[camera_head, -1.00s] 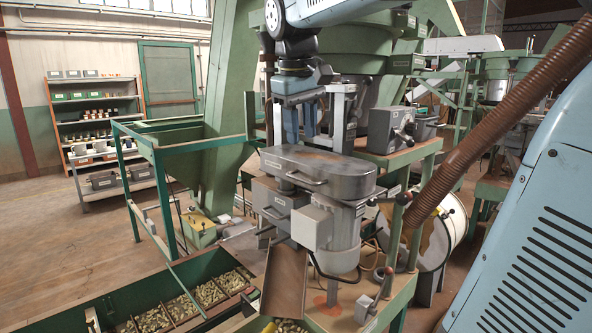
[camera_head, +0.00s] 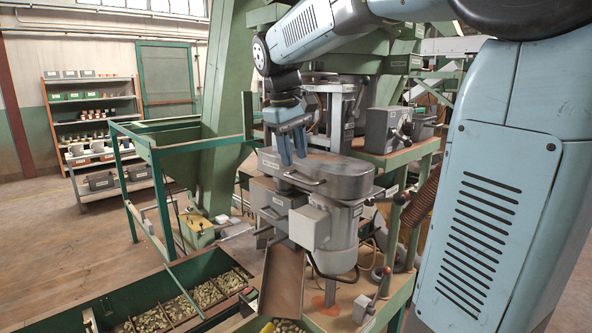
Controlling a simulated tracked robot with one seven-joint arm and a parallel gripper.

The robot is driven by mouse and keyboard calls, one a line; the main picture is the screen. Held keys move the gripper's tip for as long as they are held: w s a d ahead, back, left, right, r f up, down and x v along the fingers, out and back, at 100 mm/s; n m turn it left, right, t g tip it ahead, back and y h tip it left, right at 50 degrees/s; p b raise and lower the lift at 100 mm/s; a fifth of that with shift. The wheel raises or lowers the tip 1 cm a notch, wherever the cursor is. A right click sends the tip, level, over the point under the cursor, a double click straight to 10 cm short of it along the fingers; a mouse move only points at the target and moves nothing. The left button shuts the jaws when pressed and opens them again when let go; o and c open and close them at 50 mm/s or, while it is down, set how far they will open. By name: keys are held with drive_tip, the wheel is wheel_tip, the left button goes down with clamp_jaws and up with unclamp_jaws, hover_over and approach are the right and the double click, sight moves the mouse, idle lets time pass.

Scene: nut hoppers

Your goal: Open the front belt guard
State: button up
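The front belt guard appears to be the grey, rounded, flat-topped cover (camera_head: 338,177) on the machine in the middle of the view. It lies closed and level, with a bar handle (camera_head: 302,180) on its near side. My gripper (camera_head: 294,161) points down over the left part of the cover, close to the handle. Its two blue fingers are a little apart with nothing seen between them. I cannot tell whether the fingertips touch the cover. They hide a small part of its top.
A grey box (camera_head: 309,227) and a motor-like cylinder (camera_head: 343,240) sit under the cover. A grey control box (camera_head: 384,130) stands behind at the right. A green frame (camera_head: 150,150) stands at the left. A nut trough (camera_head: 130,295) lies in front. The floor at far left is clear.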

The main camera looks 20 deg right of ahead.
sight(297, 178)
drive_tip(key=shift+w+d+f, duration=0.1)
drive_tip(key=shift+d+f, duration=0.15)
drive_tip(key=shift+f, duration=0.95)
drive_tip(key=shift+w+d+f, duration=0.1)
drive_tip(key=shift+d+f, duration=0.1)
drive_tip(key=shift+f, duration=1)
drive_tip(key=shift+c, duration=0.2)
clamp_jaws()
